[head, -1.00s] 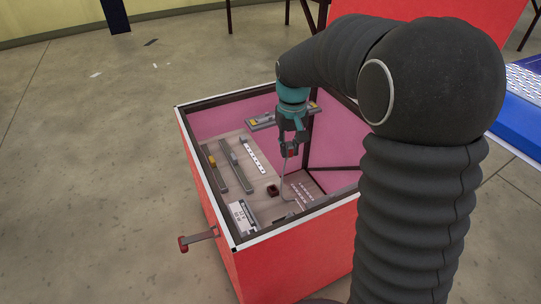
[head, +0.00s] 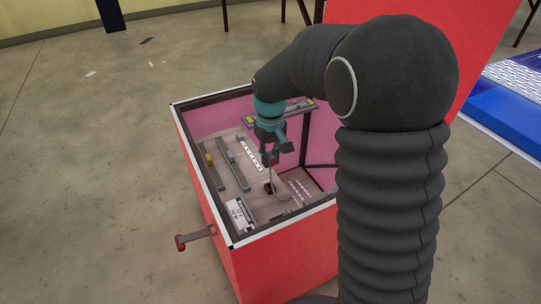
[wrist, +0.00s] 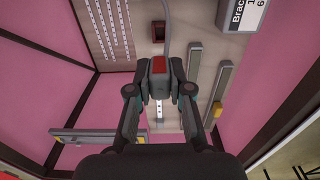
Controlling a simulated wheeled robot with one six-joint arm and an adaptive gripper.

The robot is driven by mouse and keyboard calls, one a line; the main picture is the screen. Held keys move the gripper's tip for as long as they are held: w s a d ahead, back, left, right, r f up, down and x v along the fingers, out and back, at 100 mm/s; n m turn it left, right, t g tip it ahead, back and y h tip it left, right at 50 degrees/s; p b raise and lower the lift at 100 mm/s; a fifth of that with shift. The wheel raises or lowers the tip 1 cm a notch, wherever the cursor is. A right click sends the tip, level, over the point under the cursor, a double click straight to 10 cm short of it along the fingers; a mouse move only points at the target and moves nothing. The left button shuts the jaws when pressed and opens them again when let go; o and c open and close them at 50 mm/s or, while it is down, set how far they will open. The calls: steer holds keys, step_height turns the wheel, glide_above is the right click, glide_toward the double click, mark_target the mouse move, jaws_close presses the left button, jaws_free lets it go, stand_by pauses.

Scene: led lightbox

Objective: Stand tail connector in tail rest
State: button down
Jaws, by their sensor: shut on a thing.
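My gripper (wrist: 158,86) is shut on the tail connector (wrist: 158,65), a small red block, in the wrist view. A grey cable (wrist: 168,28) runs from the connector along the panel. In the head view my gripper (head: 270,158) points down inside the red box, above the panel; the connector is hard to make out there. The tail rest (wrist: 158,31), a small dark brown-red square holder, sits on the panel beside the cable. In the head view the tail rest (head: 268,188) lies just below my gripper. The connector appears apart from it, but the exact height is unclear.
The open red box (head: 275,262) has dark rim bars around the work. Grey rails (head: 234,165), a white perforated strip (head: 250,153) and a label plate (head: 240,214) lie on the panel. A grey bar with yellow parts (wrist: 97,137) crosses the box's far side.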

steer(key=shift+f+b, duration=1.95)
steer(key=shift+f, duration=1.6)
steer(key=shift+f+b, duration=0.45)
steer(key=shift+f, duration=0.6)
steer(key=c, duration=1)
jaws_free()
steer(key=shift+r+p, duration=2.85)
steer(key=shift+r, duration=1.2)
